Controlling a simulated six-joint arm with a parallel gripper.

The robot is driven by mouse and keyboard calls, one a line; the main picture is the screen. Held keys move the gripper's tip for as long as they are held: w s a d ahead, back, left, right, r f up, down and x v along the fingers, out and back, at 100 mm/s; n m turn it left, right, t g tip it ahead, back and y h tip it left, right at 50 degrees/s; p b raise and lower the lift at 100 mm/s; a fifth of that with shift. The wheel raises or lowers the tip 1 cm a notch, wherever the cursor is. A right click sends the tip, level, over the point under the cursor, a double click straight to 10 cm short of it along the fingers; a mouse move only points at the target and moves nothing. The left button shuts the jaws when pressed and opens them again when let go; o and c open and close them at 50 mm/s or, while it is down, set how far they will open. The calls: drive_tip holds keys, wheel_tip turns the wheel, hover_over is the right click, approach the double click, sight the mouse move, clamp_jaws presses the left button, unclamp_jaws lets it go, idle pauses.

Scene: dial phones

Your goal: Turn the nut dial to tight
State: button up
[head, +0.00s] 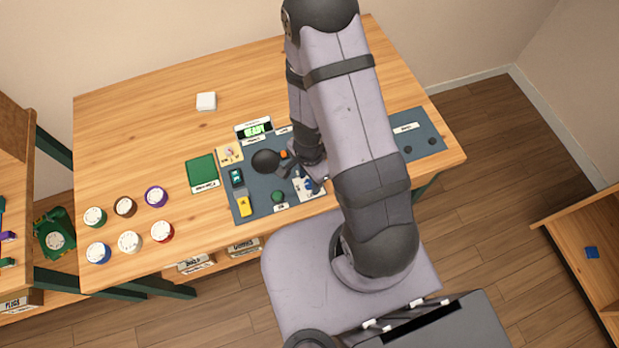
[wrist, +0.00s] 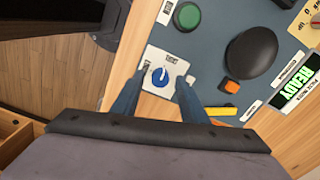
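The nut dial (wrist: 160,77) is a round blue knob with a pale pointer on a white plate (wrist: 153,60) with small dark labels. The pointer points roughly toward the plate's upper edge in the wrist view; the label words are too small to read surely. In the head view the blue dial (head: 308,184) shows partly beside my arm. My gripper (wrist: 163,84) is open, its two fingers apart on either side of the dial in the wrist view. I cannot tell whether they touch it or how high they are above it.
The grey panel (wrist: 205,75) also bears a green button (wrist: 187,16), a black dome (wrist: 251,52), an orange block (wrist: 231,87) and a READY display (wrist: 297,88). The table's back left is mostly clear.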

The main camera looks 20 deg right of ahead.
sight(310, 183)
drive_tip(key=shift+r+p, duration=3.3)
drive_tip(key=shift+r, duration=0.15)
